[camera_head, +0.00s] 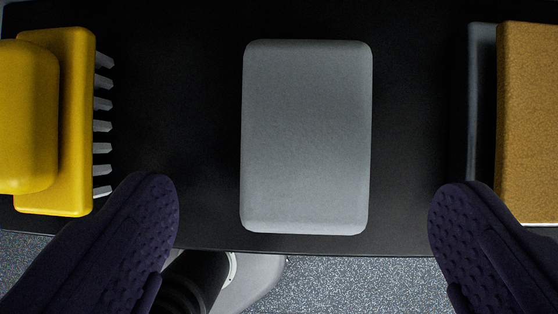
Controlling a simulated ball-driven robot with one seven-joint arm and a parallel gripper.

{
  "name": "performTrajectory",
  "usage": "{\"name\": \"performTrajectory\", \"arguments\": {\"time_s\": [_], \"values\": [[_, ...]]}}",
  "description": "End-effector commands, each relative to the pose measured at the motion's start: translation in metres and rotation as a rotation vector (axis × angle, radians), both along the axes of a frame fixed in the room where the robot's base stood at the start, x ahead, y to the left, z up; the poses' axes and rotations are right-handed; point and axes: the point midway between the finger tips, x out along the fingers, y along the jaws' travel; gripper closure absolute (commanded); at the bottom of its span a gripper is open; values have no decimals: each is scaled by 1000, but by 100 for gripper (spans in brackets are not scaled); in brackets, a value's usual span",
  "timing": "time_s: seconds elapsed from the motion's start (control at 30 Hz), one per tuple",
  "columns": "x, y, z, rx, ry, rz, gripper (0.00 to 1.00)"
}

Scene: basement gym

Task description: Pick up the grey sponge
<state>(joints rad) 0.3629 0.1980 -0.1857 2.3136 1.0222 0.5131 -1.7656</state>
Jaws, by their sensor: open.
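The grey sponge (306,137) is a rounded rectangular block, seen from above in the middle of the view. It lies on a black surface (190,120), with its longer side running up and down the picture. My gripper (304,205) is open, with one dark purple textured finger at the lower left and one at the lower right. The sponge lies between the fingers' lines but mostly farther up the picture. Neither finger touches it, and the gripper is empty.
A yellow brush (75,120) with grey bristles lies at the left, close to the left fingertip. A brown-orange block (528,120) with a grey edge lies at the right, near the right fingertip. The black surface ends below the sponge, above a speckled floor (350,285).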

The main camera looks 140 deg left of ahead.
Motion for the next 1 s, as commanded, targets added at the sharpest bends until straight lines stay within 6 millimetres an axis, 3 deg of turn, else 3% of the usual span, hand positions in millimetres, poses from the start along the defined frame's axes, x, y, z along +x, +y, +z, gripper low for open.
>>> {"name": "performTrajectory", "arguments": {"time_s": [0.4, 0.67, 0.77, 0.9, 1.0], "values": [[33, 11, -54, -2, -2, 3, 6], [36, 12, -55, -3, -3, 2, 6], [36, 12, -55, -3, -3, 2, 25], [36, 12, -55, -3, -3, 2, 57], [36, 12, -55, -3, -3, 2, 61]]}}
